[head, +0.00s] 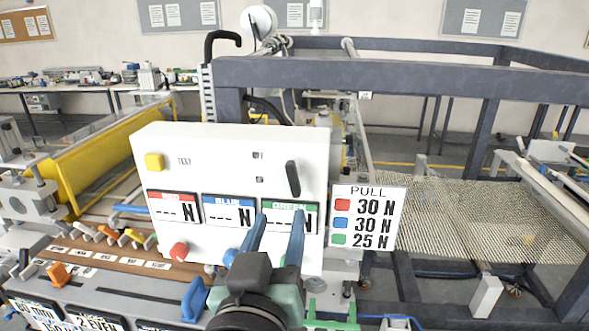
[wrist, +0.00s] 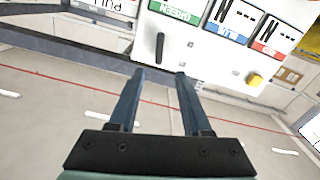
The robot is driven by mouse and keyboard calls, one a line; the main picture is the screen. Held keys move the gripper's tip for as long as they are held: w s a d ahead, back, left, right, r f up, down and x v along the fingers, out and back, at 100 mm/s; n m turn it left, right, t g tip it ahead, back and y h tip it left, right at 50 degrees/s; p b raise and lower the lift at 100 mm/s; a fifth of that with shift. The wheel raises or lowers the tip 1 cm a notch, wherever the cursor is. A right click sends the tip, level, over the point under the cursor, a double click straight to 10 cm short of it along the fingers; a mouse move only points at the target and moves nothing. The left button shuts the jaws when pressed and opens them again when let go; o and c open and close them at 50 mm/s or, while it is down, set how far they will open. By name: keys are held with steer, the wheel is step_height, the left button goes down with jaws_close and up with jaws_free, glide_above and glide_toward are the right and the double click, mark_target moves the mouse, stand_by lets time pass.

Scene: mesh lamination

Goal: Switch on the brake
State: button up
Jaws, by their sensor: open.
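A white control box (head: 228,150) faces me, with a black lever (head: 293,178) at its upper right; I cannot read a brake label on it. Two small marks stand left of the lever, too small to read. The lever stands nearly upright, leaning slightly. My gripper (head: 280,214) is open and empty in front of the green display, its fingertips below the lever in the head view. In the wrist view, the lever (wrist: 160,47) appears just beyond the gap between my fingertips (wrist: 160,73), apart from them.
The box also has a yellow button (head: 154,162) and red, blue and green displays. A red knob (head: 179,250) sits at its lower left. A PULL sign (head: 367,216) stands right of it. A grey frame (head: 400,75) and mesh (head: 470,215) lie beyond.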

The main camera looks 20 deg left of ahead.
mark_target(292, 180)
steer(key=p+x, duration=0.3)
steer(key=x, duration=0.8)
steer(key=shift+w+p, duration=0.2)
steer(key=shift+p, duration=0.2)
jaws_close()
